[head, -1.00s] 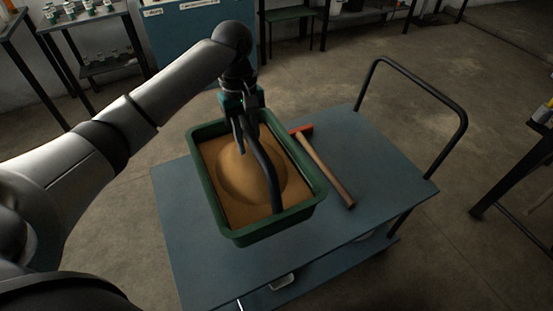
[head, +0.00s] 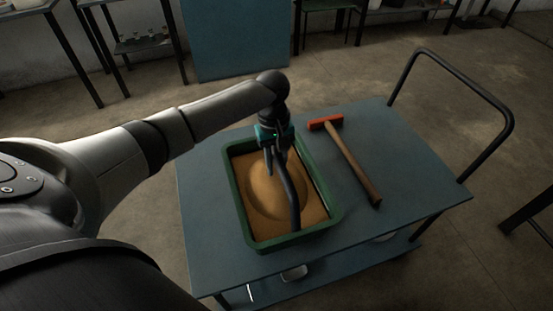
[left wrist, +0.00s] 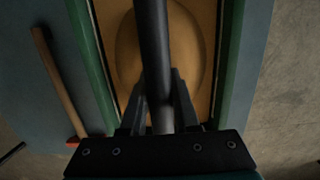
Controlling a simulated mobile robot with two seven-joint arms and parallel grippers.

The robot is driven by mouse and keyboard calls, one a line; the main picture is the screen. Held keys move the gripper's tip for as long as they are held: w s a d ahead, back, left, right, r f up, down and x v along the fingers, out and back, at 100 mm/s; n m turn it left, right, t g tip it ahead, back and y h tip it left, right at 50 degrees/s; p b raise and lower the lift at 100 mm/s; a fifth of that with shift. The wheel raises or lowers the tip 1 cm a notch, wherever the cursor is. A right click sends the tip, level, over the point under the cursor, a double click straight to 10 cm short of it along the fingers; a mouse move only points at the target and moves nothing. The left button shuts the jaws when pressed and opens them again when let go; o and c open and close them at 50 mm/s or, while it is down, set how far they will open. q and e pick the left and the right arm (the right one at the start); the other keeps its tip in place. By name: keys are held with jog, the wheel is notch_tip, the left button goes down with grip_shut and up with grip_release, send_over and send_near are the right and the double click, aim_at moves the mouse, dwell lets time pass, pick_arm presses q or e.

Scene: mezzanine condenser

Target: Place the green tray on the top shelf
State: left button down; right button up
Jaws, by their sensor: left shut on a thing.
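The green tray (head: 330,232) holds sand-coloured material with a rounded mound in it. A dark bar-like handle (head: 293,200) arches over it. My left gripper (head: 278,163) is shut on this handle from above; the handle also shows between the fingers in the left wrist view (left wrist: 152,50). The tray looks level over the left-middle of the cart's blue-grey top shelf (head: 410,175), at or very close to its surface; I cannot tell if it touches. My right gripper is not in view.
A hammer with a red head (head: 326,122) and wooden handle lies on the top shelf, right of the tray. The cart's black push rail (head: 470,82) rises at the right. A lower shelf (head: 345,268) shows below. The top shelf's right part is clear.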

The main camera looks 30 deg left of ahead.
pick_arm(q)
jog(key=shift+w+f+b, duration=0.15)
jog(key=shift+f+b, duration=0.6)
jog(key=shift+f, duration=1.15)
jog(key=c, duration=1.1)
grip_release()
jog(key=shift+f, duration=0.15)
jog(key=o, duration=0.4)
jog(key=shift+s, duration=0.2)
jog(key=shift+o, duration=0.2)
jog(key=r+p, duration=0.1)
jog(key=r, duration=0.3)
jog(key=r+p, duration=0.1)
jog(key=r, duration=0.3)
jog(key=w+a+r+p, duration=0.1)
jog(key=r+p, duration=0.1)
jog(key=r, duration=0.2)
